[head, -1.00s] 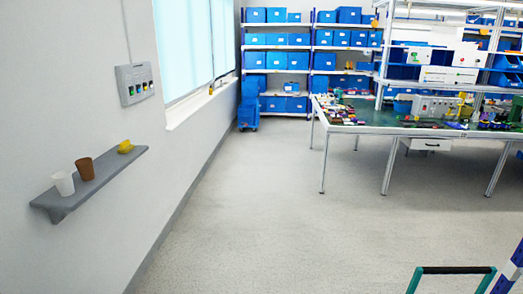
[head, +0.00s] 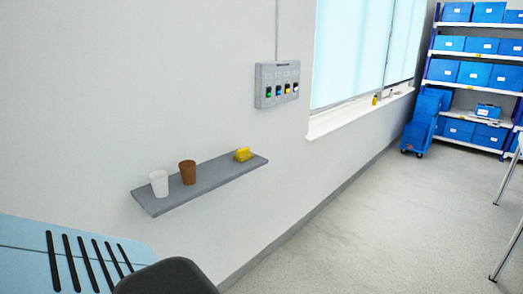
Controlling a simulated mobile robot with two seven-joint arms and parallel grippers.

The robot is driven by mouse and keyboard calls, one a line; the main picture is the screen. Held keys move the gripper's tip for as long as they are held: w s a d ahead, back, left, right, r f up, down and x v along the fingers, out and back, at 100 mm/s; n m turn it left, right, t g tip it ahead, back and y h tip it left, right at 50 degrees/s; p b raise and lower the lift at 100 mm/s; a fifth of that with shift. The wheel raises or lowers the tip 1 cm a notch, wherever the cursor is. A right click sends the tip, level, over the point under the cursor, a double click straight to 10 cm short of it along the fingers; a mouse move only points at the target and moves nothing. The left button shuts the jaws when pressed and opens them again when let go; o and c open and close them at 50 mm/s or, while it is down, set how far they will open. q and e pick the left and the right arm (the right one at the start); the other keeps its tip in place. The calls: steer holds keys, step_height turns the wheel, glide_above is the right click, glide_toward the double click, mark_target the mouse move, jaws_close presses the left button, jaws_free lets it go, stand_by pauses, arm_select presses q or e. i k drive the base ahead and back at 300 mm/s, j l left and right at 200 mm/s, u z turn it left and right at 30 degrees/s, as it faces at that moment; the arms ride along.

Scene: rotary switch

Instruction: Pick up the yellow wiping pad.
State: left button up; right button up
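The yellow wiping pad (head: 243,155) lies near the right end of a grey wall shelf (head: 222,177). A brown cup (head: 188,172) and a white cup (head: 159,183) stand to its left on the same shelf. Neither of my grippers shows in the head view, and nothing touches the pad.
A switch panel (head: 277,84) with several coloured rotary switches is on the wall above the shelf. A light blue slotted surface (head: 25,265) and a dark rounded object (head: 166,279) fill the lower left. A window sill (head: 355,114) is further right.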

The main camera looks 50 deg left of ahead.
mark_target(243, 155)
steer(key=i+u, duration=0.25)
steer(key=i, duration=0.15)
steer(key=i+l+u, duration=0.2)
steer(key=i, duration=0.15)
steer(key=i+l+u, duration=0.55)
steer(key=i+u, duration=0.15)
steer(key=i+l+u, duration=0.7)
steer(key=l+u, duration=0.15)
steer(key=l, duration=0.25)
